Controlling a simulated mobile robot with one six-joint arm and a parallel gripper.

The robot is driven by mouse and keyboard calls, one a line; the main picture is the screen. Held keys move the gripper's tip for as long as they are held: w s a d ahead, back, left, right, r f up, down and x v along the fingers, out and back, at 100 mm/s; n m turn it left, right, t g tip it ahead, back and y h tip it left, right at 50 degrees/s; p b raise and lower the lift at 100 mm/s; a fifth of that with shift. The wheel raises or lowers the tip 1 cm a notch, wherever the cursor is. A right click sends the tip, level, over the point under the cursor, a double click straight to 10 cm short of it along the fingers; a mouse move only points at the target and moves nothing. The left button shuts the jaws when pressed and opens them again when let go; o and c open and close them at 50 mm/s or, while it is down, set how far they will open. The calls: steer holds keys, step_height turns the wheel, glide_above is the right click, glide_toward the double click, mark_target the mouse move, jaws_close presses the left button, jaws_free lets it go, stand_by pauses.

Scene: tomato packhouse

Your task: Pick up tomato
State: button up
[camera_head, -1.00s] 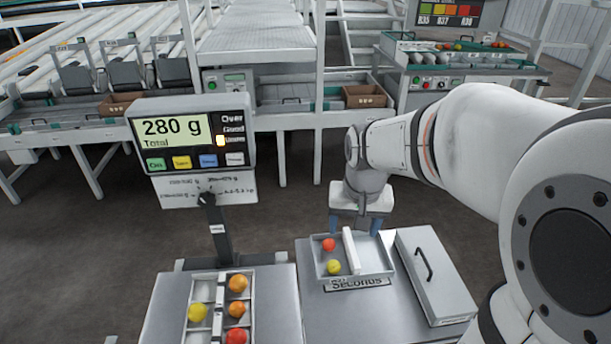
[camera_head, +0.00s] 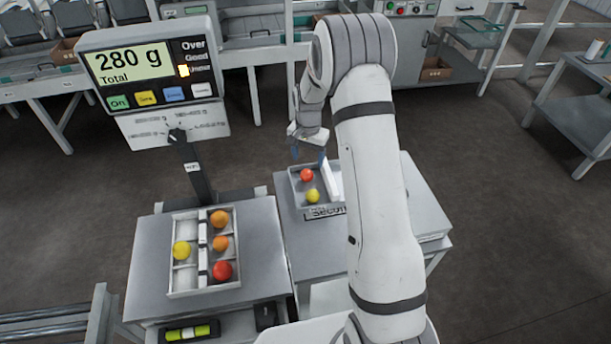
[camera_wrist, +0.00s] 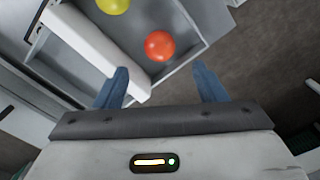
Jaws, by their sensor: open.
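A red tomato (camera_head: 306,175) and a yellow tomato (camera_head: 313,195) lie in the seconds tray (camera_head: 298,199) on the right-hand table. In the wrist view the red tomato (camera_wrist: 160,46) is ahead of the fingers, and the yellow tomato (camera_wrist: 113,5) is cut by the top edge. My gripper (camera_head: 309,153) is over the far edge of this tray, open and empty; its blue fingers (camera_wrist: 158,88) stand apart with nothing between them. On the left-hand scale, a divided tray (camera_head: 204,292) holds a yellow tomato (camera_head: 182,251), two orange tomatoes (camera_head: 219,219) and a red tomato (camera_head: 222,271).
The scale display (camera_head: 138,65) reads 280 g on a post behind the left tray. A white divider (camera_wrist: 95,50) runs through the seconds tray beside the red tomato. My arm covers part of the right-hand table (camera_head: 425,205). Open floor lies to the right.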

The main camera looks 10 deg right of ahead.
mark_target(307, 172)
steer(key=f, duration=0.6)
steer(key=shift+s+a+f, duration=0.25)
steer(key=shift+s, duration=0.1)
steer(key=c, duration=0.8)
